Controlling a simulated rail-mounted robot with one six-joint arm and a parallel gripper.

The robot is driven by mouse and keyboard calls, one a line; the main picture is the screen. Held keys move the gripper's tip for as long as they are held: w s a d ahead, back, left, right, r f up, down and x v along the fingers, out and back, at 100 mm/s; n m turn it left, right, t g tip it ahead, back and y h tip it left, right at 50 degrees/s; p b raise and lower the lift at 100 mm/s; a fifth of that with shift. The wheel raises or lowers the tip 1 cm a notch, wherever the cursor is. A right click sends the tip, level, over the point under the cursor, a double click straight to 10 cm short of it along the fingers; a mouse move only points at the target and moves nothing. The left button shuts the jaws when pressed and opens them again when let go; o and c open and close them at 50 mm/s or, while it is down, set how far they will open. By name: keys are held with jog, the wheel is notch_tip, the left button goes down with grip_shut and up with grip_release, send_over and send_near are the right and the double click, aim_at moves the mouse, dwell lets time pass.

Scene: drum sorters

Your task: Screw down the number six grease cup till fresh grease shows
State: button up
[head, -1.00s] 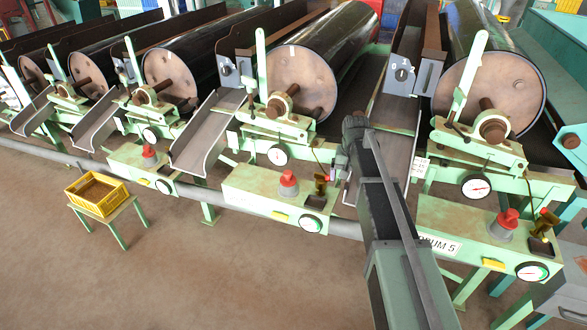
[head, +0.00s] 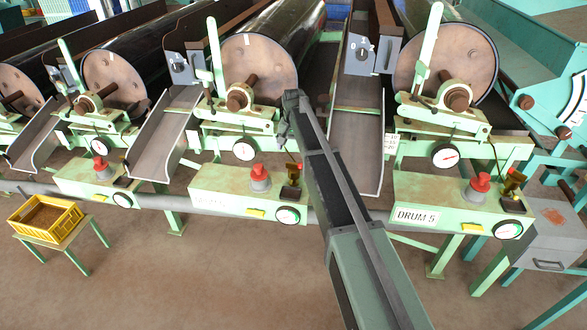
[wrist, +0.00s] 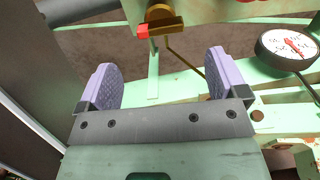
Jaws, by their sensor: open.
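My gripper (wrist: 160,82) is open and empty in the wrist view, with two pale purple ridged pads apart. Beyond the pads is a brass fitting with a red tip (wrist: 158,20), with a thin bent rod beside it; it is apart from the pads. In the head view my arm's dark end (head: 293,105) is in front of the middle drum. No cup is readably marked six. Red-topped grey fittings stand on the green beams, one on the middle beam (head: 260,178) and one on the DRUM 5 beam (head: 479,187); I cannot tell which fitting is the number six grease cup.
The DRUM 5 plate (head: 415,216) is on the right beam. Round dials sit on the frames, one near the pads (wrist: 288,48). Grey chutes (head: 357,150) slope between drums. A yellow crate (head: 45,220) on a stand and a grey box (head: 545,240) flank open floor.

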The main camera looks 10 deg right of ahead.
aim_at(294, 168)
notch_tip(294, 168, down, 8)
jog(key=b, duration=0.6)
jog(key=shift+f+b, duration=0.1)
jog(key=shift+b, duration=0.2)
jog(key=shift+c, duration=0.4)
jog(key=c, duration=0.9)
jog(key=shift+o, duration=0.2)
jog(key=shift+m, duration=0.3)
